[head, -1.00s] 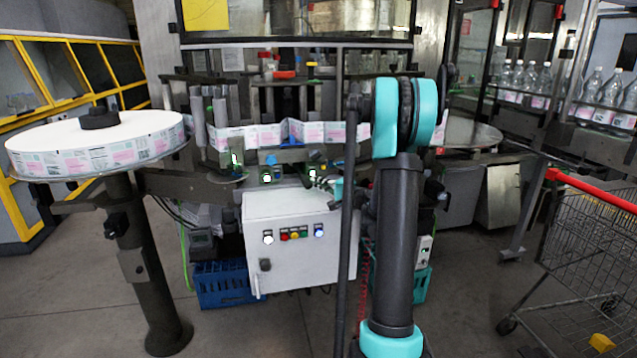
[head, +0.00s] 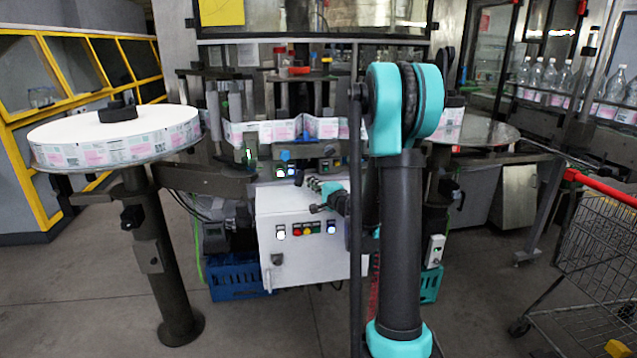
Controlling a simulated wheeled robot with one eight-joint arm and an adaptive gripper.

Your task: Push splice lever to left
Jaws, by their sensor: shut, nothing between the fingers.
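The labeller's splice station is at the middle of the head view, behind a white control box (head: 310,215). A small blue part (head: 285,156) sits there below the label web, above lit buttons. I cannot tell for sure which small part is the splice lever. My gripper (head: 312,190) is small in the picture, in front of the upper part of the control box, below and right of the blue part. It is shut with nothing in it. My own arm hides the area right of it, and contact with the machine cannot be made out.
A large label reel (head: 115,140) on a dark stand is at left. The label web (head: 275,131) runs across the station. A shopping cart (head: 590,260) with a red handle stands at right. Floor is clear in front.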

